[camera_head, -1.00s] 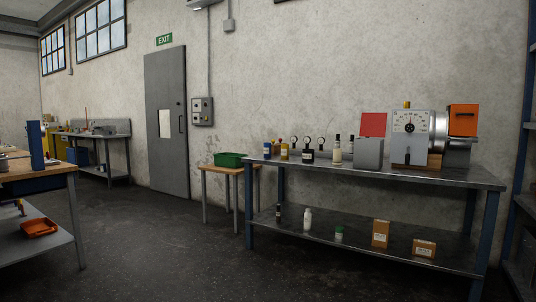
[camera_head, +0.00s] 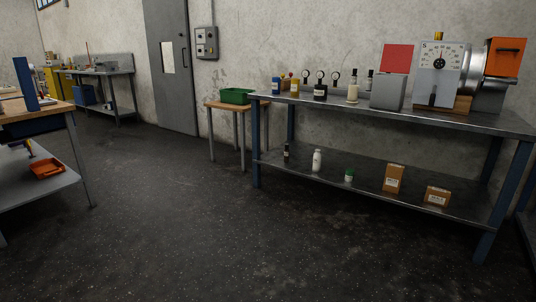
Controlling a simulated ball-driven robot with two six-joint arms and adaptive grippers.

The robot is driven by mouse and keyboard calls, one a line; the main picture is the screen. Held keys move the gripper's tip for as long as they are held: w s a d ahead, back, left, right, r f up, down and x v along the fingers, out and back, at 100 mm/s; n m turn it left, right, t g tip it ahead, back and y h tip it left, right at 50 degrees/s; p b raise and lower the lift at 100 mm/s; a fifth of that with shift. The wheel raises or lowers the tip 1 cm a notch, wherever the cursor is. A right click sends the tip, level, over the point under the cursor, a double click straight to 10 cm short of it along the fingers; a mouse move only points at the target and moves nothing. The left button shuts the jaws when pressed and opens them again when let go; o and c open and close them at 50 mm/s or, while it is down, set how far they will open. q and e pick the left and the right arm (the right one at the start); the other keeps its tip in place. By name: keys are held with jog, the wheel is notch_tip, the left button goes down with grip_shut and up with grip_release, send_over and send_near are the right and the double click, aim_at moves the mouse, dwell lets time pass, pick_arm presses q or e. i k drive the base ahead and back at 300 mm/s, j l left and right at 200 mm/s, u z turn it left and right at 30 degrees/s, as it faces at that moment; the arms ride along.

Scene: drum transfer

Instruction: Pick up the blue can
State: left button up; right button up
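A small blue container (camera_head: 276,86), which looks like the blue can, stands upright at the left end of the long metal table (camera_head: 440,117). A yellow bottle (camera_head: 295,86) stands just right of it. Neither of my grippers shows in the head view, and the table is some distance ahead on the right.
Dark bottles (camera_head: 320,88), a pale bottle (camera_head: 353,90), a grey box (camera_head: 388,92) and a dial machine (camera_head: 440,62) share the tabletop. A wooden stand with a green bin (camera_head: 236,96) is left of it. A workbench (camera_head: 40,122) is at far left. The floor between is clear.

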aim_at(276, 80)
jog(key=i+l+z, duration=0.25)
jog(key=i, duration=0.9)
jog(key=i+z, duration=0.25)
jog(key=i, duration=0.9)
